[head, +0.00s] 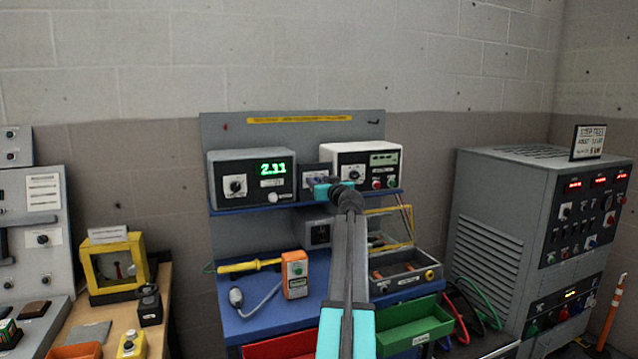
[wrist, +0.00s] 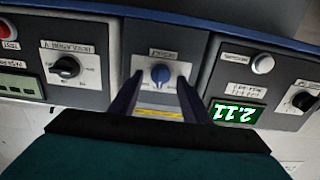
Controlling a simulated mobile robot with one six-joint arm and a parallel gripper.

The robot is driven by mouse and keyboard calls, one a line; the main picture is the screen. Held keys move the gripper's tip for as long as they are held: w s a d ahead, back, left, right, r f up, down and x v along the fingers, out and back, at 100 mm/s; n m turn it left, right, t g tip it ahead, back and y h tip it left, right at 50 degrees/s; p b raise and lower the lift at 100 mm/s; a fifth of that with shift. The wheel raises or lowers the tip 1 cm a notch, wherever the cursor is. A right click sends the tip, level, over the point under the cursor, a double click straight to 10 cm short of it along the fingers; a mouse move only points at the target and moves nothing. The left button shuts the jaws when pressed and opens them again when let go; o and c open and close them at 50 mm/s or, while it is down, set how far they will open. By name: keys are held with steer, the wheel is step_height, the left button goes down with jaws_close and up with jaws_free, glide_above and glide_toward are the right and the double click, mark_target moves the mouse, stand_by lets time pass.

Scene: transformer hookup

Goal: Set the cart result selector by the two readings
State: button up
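The cart result selector is a blue knob (wrist: 160,74) on a small dark panel (head: 316,178) between two meters. The left meter (head: 252,178) shows a green 2.11 (head: 273,168), also lit in the upside-down wrist view (wrist: 239,113). The right meter (head: 362,166) has a pale green display (head: 383,159); I cannot read it. My gripper (wrist: 159,82) is open in front of the selector, its dark fingers on either side of the blue knob. I cannot tell whether they touch it. In the head view my gripper (head: 325,190) partly covers the panel.
Both meters stand on the cart's blue shelf (head: 229,211). Below are an orange handheld tester (head: 294,274), a yellow probe (head: 248,266), a grey tray (head: 405,282) and a green bin (head: 413,326). A grey cabinet (head: 490,225) stands right; a wooden bench (head: 156,290) stands left.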

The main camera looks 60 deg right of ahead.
steer(key=shift+f, duration=0.1)
steer(key=c, duration=1)
steer(key=shift+m, duration=0.3)
steer(key=m+b, duration=0.2)
steer(key=m, duration=0.1)
steer(key=shift+d+m, duration=0.1)
steer(key=shift+m, duration=0.3)
steer(key=m, duration=0.4)
steer(key=shift+s+d+m, duration=0.1)
steer(key=shift+s+m, duration=0.05)
steer(key=shift+m, duration=0.15)
steer(key=o, duration=1.1)
steer(key=shift+c, duration=0.2)
